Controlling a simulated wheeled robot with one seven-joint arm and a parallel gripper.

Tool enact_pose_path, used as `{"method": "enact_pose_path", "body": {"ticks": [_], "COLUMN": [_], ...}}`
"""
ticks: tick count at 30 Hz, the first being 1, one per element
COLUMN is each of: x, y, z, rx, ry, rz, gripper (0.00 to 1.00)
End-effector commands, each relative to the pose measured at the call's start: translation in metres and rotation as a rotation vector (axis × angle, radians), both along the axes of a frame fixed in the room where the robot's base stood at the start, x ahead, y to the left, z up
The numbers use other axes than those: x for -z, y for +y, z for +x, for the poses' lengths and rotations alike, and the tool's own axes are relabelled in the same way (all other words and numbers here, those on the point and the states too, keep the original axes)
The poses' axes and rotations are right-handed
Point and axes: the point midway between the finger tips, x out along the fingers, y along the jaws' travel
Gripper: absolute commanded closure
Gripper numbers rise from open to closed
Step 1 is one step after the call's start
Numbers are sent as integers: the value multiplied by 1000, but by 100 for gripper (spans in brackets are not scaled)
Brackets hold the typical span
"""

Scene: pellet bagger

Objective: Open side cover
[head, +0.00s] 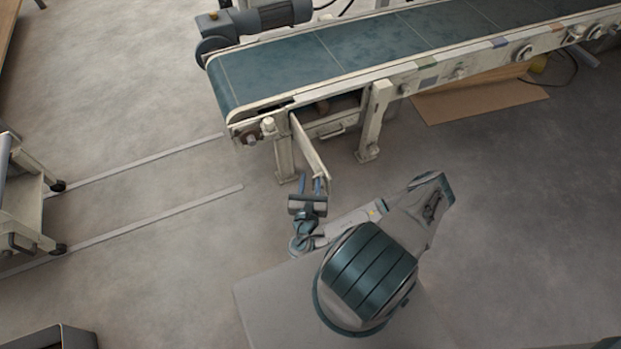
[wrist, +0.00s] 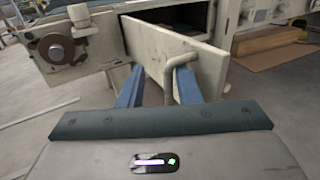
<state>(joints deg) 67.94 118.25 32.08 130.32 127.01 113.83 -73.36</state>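The side cover (head: 311,152) is a pale flat panel under the near end of the conveyor. It stands swung outward at an angle, with the opening behind it exposed. The wrist view shows its plain face (wrist: 205,68) and a bent bar handle (wrist: 169,78). My gripper (head: 316,184) is at the cover's free end. In the wrist view its two blue fingers (wrist: 157,80) are spread apart, with the handle bar between them, close beside the right finger. Whether the bar touches that finger, I cannot tell.
The conveyor (head: 345,60) runs above the cover, on pale legs (head: 374,120) either side of the opening. A drawer-like front with a handle (head: 331,130) shows inside. A cardboard sheet (head: 480,100) lies at right.

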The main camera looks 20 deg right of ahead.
Motion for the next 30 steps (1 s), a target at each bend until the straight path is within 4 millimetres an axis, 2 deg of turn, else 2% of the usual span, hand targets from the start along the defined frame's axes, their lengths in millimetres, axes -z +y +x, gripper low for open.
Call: {"method": "enact_pose_path", "body": {"ticks": [1,12,24,30], "x": [-22,-62,-84,-87], "y": [0,-42,-81,-91], "z": [3,-29,-62,-70], "rx": [1,14,4,4], "ry": [-30,-41,-27,-26], "rz": [0,-4,-2,0], "gripper": [70,70,70,70]}}
